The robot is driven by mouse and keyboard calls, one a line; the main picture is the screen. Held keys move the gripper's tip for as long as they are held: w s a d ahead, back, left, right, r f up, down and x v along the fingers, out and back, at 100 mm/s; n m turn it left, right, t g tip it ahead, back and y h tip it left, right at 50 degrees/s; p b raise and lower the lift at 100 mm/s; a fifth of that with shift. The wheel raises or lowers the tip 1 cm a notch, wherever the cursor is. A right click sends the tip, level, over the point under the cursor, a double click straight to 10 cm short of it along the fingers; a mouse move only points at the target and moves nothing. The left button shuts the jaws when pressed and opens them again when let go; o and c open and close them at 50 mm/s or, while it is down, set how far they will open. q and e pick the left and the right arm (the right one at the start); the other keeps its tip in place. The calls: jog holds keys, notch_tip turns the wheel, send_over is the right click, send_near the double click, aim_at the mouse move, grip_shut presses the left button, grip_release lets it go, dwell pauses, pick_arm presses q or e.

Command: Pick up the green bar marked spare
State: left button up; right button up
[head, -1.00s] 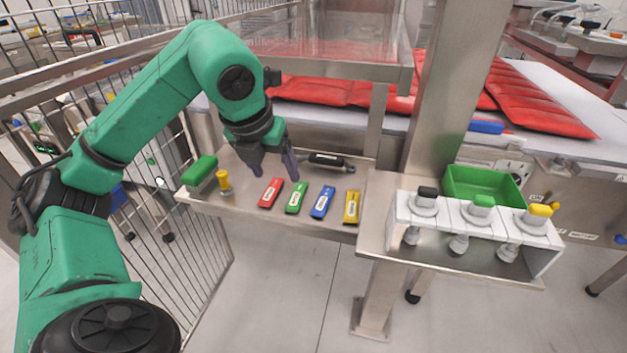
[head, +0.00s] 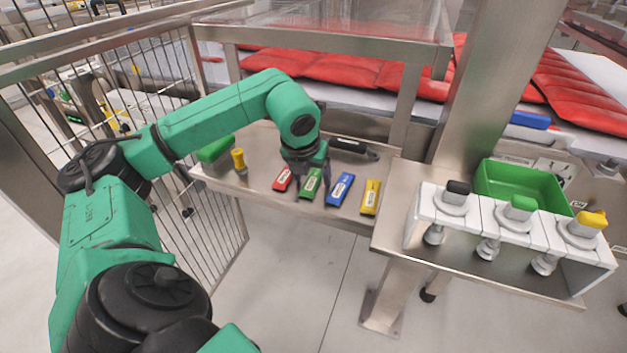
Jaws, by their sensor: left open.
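The green bar (head: 310,187) with a pale label lies on the metal shelf, between a red bar (head: 283,180) and a blue bar (head: 340,189). The label is too small to read. My left gripper (head: 312,184) points down at the green bar, open, its fingers on either side of the bar's far part. I cannot tell whether they touch it. The bar's far end is partly hidden by the gripper. My right gripper is out of view.
A yellow bar (head: 370,197) lies right of the blue one. A black-handled tool (head: 352,148) lies behind. A yellow-topped peg (head: 238,160) and a green block (head: 215,149) stand at left. A white rack (head: 482,222) with suction cups and a green bin (head: 522,186) are at right.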

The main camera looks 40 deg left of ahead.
pick_arm(q)
grip_shut()
jog(key=shift+r, duration=0.1)
